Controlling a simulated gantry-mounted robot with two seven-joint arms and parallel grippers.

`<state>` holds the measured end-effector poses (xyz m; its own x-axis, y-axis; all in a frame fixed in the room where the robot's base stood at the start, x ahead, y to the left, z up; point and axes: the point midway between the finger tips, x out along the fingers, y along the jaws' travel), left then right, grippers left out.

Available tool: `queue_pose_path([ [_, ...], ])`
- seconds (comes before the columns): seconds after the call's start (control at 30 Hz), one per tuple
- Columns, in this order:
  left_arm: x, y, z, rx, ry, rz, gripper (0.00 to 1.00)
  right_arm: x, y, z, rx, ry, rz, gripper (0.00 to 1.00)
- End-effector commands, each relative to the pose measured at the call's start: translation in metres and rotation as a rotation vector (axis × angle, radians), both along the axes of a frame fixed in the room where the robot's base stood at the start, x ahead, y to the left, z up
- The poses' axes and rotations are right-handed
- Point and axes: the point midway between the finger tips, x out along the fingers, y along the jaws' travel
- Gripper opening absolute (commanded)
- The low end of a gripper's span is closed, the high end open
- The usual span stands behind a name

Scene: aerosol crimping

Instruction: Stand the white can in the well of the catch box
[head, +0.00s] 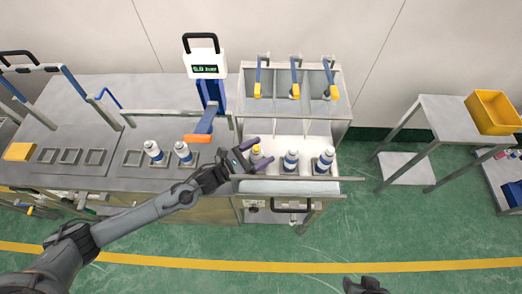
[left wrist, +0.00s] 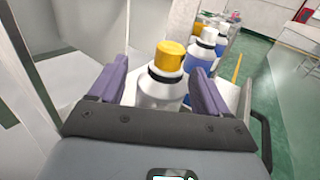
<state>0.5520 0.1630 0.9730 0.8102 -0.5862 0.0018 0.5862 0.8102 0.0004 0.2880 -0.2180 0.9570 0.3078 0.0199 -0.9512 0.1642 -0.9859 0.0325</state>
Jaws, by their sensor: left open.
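A white can with a yellow top (head: 257,153) stands in the leftmost bay of the white box (head: 272,187) under the lever unit. My left gripper (head: 249,156) is open at this can, with a purple finger on either side. In the left wrist view the can (left wrist: 161,93) is upright between the two open fingers (left wrist: 157,86); whether they touch it is unclear. Its lower part is hidden by the gripper body. I cannot tell which part is the catch box's well. A dark part of my right arm (head: 365,285) shows at the bottom edge; its fingers cannot be made out.
Two blue-and-white cans, a middle one (head: 291,161) and a right one (head: 325,159), stand in the neighbouring bays. Two more, (head: 154,152) and its neighbour (head: 184,152), stand on the grey bench beside empty square wells (head: 70,156). Levers (head: 295,77) rise behind. A rail runs along the front.

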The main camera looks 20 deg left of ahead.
Motion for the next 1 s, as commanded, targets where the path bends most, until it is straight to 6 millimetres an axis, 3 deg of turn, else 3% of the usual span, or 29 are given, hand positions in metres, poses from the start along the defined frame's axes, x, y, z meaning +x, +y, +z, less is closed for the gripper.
queue_pose_path([
  [0.5, -0.073, 0.052, -0.002, 0.003, 0.004, -0.002, 0.77, 0.0, -0.002, -0.003, -0.007, 0.0, 0.004, 0.43],
  [0.7, -0.088, 0.064, -0.002, 0.001, 0.003, 0.0, 0.77, 0.0, -0.001, -0.003, -0.003, 0.001, 0.002, 0.43],
  [1.0, -0.093, 0.067, -0.001, 0.0, 0.0, -0.001, 0.77, 0.0, 0.001, -0.003, 0.003, 0.001, -0.002, 0.43],
])
